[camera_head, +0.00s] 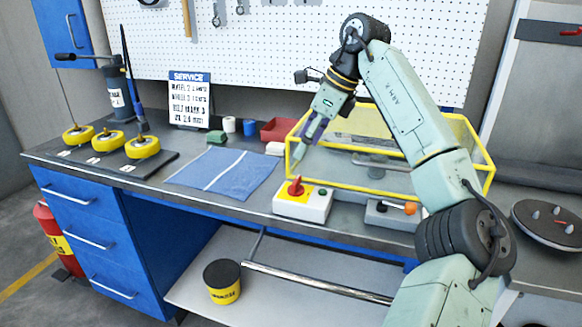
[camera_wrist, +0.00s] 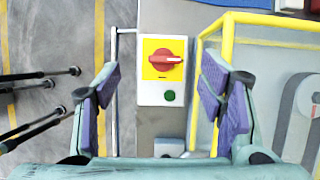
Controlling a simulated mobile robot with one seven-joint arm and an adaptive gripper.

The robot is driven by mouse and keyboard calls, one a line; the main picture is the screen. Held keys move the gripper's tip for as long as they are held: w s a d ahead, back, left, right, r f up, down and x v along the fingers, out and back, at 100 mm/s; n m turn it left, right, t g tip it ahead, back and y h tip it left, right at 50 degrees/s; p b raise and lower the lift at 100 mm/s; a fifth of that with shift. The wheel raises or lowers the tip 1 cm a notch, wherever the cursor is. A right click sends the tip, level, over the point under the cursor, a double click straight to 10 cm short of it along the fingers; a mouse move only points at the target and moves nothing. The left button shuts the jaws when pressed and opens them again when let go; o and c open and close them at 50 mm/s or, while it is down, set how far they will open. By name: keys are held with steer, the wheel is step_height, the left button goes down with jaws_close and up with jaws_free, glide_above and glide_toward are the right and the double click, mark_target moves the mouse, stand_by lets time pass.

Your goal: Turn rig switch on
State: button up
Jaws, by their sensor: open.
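The rig switch is a red rotary knob (camera_wrist: 165,60) on a yellow plate, on a white box (camera_head: 302,206) at the bench's front edge. In the wrist view the knob's handle lies crosswise, left to right. A green button (camera_wrist: 169,96) sits below it on the same box. My gripper (camera_head: 308,137) is above and behind the box in the head view, apart from it. In the wrist view my gripper (camera_wrist: 157,85) is open and empty, its purple-padded fingers on either side of the box's picture. The knob is not touched.
A yellow-framed clear guard (camera_head: 392,188) stands right behind the switch box. A grey box with an orange knob (camera_head: 410,208) is to its right. A blue cloth (camera_head: 224,172) and yellow wheels (camera_head: 142,147) lie to the left.

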mark_target(297, 180)
steer(key=shift+h, duration=0.3)
steer(key=x, duration=0.3)
steer(key=d+p+x, duration=0.1)
steer(key=x, duration=0.2)
steer(key=p+x, duration=0.1)
steer(key=x, duration=0.3)
steer(key=shift+d+f, duration=0.3)
steer(key=shift+d, duration=0.1)
steer(key=c, duration=1.2)
